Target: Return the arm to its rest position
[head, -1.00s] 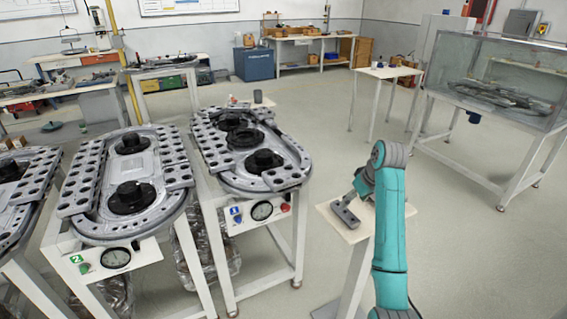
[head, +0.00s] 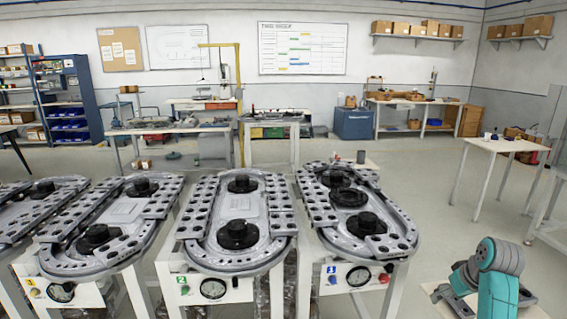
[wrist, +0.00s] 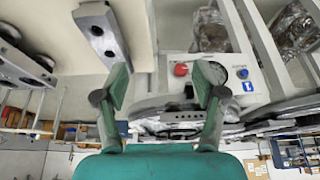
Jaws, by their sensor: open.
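My arm, teal with grey joints (head: 497,275), stands at the lower right of the head view; the gripper itself cannot be made out there. In the wrist view my gripper (wrist: 160,90) has its two fingers spread wide apart, with nothing between them. Beyond the fingers is the front panel of station 1 (wrist: 222,75), with a red knob and a gauge; this view looks upside down.
Several ring-track stations stand in a row, with station 1 (head: 357,220) nearest my arm. A pale stand (head: 445,300) is beside my arm, partly hidden. A white table (head: 495,145) is at the right. The floor between is open.

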